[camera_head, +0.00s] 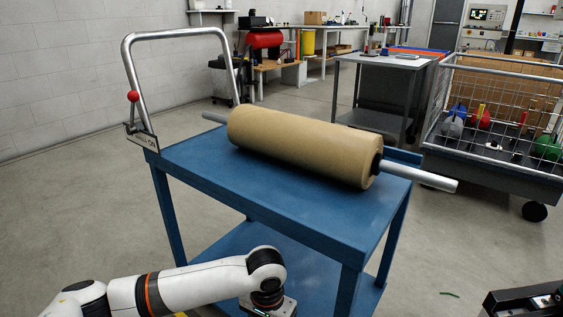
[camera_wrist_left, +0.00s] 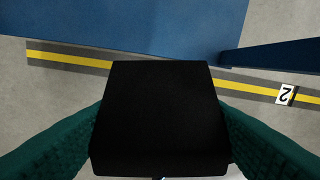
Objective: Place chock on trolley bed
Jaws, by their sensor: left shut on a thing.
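The black chock (camera_wrist_left: 160,115) fills the middle of the left wrist view. My left gripper (camera_wrist_left: 161,130) is shut on it, with a green padded finger at each side. In the head view my left arm reaches in at the bottom, its wrist in front of the trolley; the fingers and chock are out of sight there. The blue trolley bed (camera_head: 300,215) carries a large tan roll (camera_head: 300,146) on a metal shaft. The bed's near left part is bare. A dark part at the bottom right corner may belong to my right arm; its fingers do not show.
The trolley has a lower shelf (camera_head: 255,243) and a tall metal handle (camera_head: 128,75) with a red knob. A wire-sided cart (camera_head: 490,180) stands at the right, and a grey table (camera_head: 385,62) behind. A yellow-striped floor line (camera_wrist_left: 70,60) runs below the chock.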

